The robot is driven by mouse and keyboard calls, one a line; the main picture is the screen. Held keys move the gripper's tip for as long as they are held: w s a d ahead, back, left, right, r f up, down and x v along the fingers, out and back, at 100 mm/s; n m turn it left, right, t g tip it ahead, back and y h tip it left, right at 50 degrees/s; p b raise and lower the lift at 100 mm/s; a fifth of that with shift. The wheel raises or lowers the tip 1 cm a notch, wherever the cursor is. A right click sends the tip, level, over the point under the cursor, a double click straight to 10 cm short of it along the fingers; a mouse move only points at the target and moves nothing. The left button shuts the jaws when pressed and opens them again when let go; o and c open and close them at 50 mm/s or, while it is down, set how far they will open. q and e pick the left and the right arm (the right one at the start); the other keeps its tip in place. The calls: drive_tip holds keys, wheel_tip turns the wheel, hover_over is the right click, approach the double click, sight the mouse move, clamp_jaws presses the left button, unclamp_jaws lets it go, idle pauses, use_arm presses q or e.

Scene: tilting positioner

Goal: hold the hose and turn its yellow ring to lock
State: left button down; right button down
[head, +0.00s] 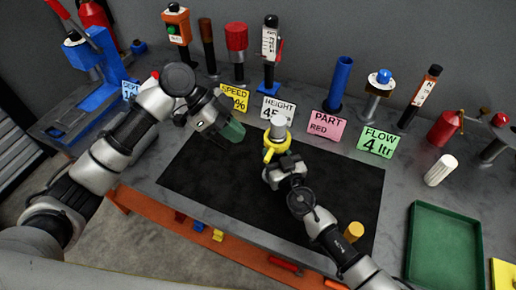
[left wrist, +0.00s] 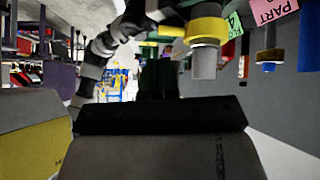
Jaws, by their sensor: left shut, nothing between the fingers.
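The hose end is a pale grey cylinder (head: 278,127) standing up over the black mat, with its yellow ring (head: 284,147) just below. In the left wrist view the yellow ring (left wrist: 207,30) and pale end (left wrist: 204,65) show at the top, apart from my left fingers. My left gripper (head: 234,132) is shut and empty, its green fingertips to the left of the ring with a gap between. My right gripper (head: 273,167) is right at the underside of the ring. Its fingers are mostly hidden, so I cannot tell its grip.
Signs reading HEIGHT (head: 278,109), PART RED (head: 326,126) and FLOW 4 ltr (head: 376,142) stand behind the black mat (head: 200,165) with several tools. A green tray (head: 445,245) lies at right. A yellow cylinder (head: 354,232) stands near the front edge. The mat's left part is clear.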

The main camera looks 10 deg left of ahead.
sight(266, 159)
use_arm(q)
drive_tip(key=w+a+r+m+y, duration=0.1)
drive_tip(key=w+a+r+m, duration=0.1)
drive_tip(key=a+r, duration=0.2)
drive_tip(key=shift+w+r+m, duration=0.25)
drive_tip(key=shift+r+m, duration=0.05)
drive_tip(key=shift+m, duration=0.1)
drive_tip(key=x, duration=1.4)
drive_tip(key=shift+s+d+r, duration=0.25)
drive_tip(key=shift+s+r, duration=0.05)
drive_tip(key=shift+s, duration=0.05)
drive_tip(key=shift+s+d+n, duration=0.25)
drive_tip(key=shift+d+n, duration=0.05)
drive_tip(key=shift+n, duration=0.3)
drive_tip(key=shift+s+d+n+t, duration=0.35)
drive_tip(key=shift+d+n+t, duration=0.3)
drive_tip(key=shift+n+t, duration=0.35)
drive_tip(key=d+n+t, duration=0.1)
drive_tip(key=n, duration=0.1)
drive_tip(key=d+n+t, duration=0.1)
drive_tip(key=n, duration=0.1)
drive_tip(key=shift+s+d, duration=0.15)
